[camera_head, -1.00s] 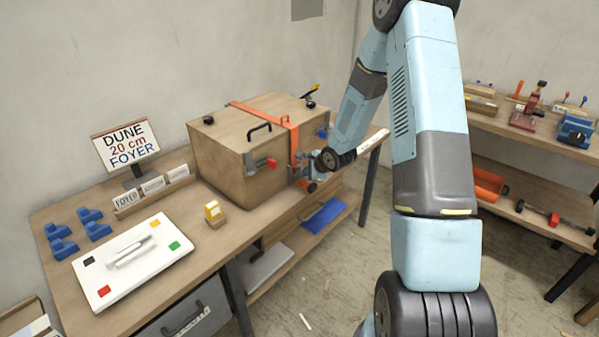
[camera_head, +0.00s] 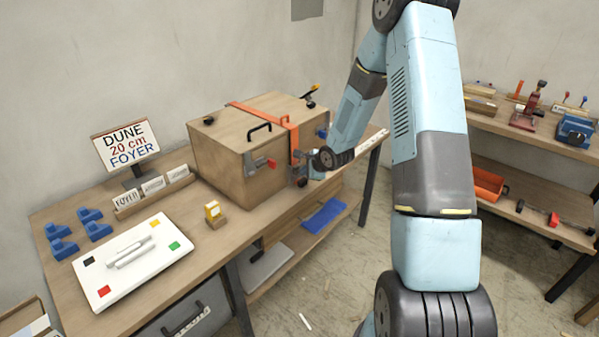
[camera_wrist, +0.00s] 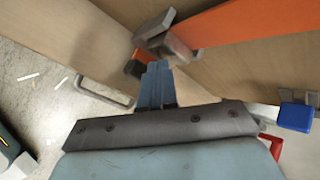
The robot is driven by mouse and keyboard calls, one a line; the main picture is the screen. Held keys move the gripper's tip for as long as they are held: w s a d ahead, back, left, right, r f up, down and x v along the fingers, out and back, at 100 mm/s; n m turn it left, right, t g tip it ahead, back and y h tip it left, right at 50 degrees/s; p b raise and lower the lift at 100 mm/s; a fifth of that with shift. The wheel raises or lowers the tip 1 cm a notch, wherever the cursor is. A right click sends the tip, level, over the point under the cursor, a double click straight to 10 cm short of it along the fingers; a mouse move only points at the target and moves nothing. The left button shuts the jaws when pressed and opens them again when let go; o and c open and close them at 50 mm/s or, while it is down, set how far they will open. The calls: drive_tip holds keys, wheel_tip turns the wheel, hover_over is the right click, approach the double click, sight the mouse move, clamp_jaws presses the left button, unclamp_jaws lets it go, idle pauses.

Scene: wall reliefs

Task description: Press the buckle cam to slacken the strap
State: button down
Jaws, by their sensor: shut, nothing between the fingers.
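A wooden crate (camera_head: 225,160) stands on the bench with an orange strap (camera_head: 267,116) over its lid and down its front. The strap is large in the wrist view (camera_wrist: 245,24). A grey metal buckle (camera_wrist: 158,28) sits at the strap's end there, with a small orange piece (camera_wrist: 133,68) beside it. My gripper (camera_wrist: 155,66) is shut and empty, its blue-grey fingertips right at the buckle's lower part; I cannot tell whether they touch. In the head view my gripper (camera_head: 307,170) is small at the crate's front right, and the buckle is hard to make out.
A latch with a red handle (camera_head: 267,163) is on the crate's front, left of the strap. A blue block (camera_wrist: 296,115) shows at right in the wrist view.

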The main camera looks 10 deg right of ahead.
drive_tip(key=shift+s+d, duration=0.5)
drive_tip(key=shift+s, duration=0.25)
drive_tip(key=s+d, duration=0.1)
drive_tip(key=s, duration=0.1)
drive_tip(key=s+d, duration=0.2)
idle(0.7)
drive_tip(key=shift+r, duration=0.15)
